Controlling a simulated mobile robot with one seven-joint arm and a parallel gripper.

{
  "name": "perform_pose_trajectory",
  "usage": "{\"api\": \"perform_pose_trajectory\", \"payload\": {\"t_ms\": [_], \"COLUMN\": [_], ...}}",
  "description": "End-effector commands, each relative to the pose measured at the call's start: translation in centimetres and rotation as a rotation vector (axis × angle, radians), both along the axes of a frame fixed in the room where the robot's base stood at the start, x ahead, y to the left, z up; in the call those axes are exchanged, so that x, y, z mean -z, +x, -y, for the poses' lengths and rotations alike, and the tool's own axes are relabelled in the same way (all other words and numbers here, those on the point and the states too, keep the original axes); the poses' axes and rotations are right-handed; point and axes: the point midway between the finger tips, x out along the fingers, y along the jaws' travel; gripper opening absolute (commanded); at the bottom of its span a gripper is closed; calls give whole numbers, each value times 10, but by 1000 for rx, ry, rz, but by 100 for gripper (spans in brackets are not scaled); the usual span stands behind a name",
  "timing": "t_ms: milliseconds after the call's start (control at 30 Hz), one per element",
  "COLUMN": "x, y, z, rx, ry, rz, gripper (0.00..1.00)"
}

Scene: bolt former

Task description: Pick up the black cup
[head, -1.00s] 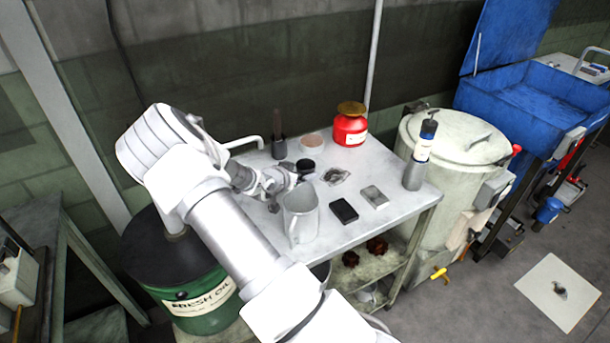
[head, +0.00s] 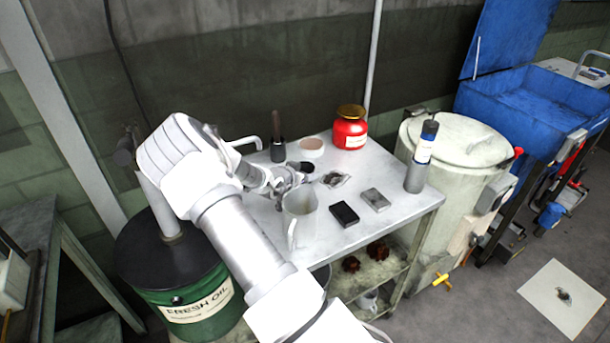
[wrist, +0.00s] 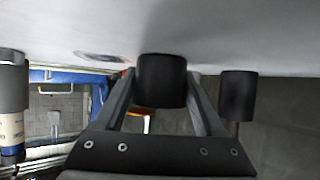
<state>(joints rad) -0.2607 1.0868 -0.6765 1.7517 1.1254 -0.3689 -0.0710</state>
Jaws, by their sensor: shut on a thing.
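The black cup (head: 301,166) is small and dark, at the left part of the white table among other items. In the wrist view the black cup (wrist: 161,80) sits between the two fingers, which press on its sides. My gripper (head: 296,178) is shut on it, reaching in from the left. It also shows in the wrist view (wrist: 165,95). Part of the cup is hidden by the fingers in the head view. I cannot tell whether its base touches the table.
A white jug (head: 300,215) stands close in front of my gripper. A dark holder with a brown handle (head: 278,150), a pale round dish (head: 311,147) and a red jar (head: 349,130) stand behind. Two small blocks (head: 344,214) and a bottle (head: 420,160) are to the right.

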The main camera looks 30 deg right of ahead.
Motion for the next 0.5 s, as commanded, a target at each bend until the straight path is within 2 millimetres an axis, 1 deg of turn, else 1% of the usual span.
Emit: {"api": "perform_pose_trajectory", "payload": {"t_ms": [33, 100, 133, 367, 500], "x": [0, 0, 0, -2, -11], "y": [0, 0, 0, 0, 0], "z": [0, 0, 0, 0, 0], "rx": [0, 0, 0, 0, 0], "ry": [0, 0, 0, 0, 0], "rz": [0, 0, 0, 0, 2], "gripper": [24, 12, 7, 7, 7]}}
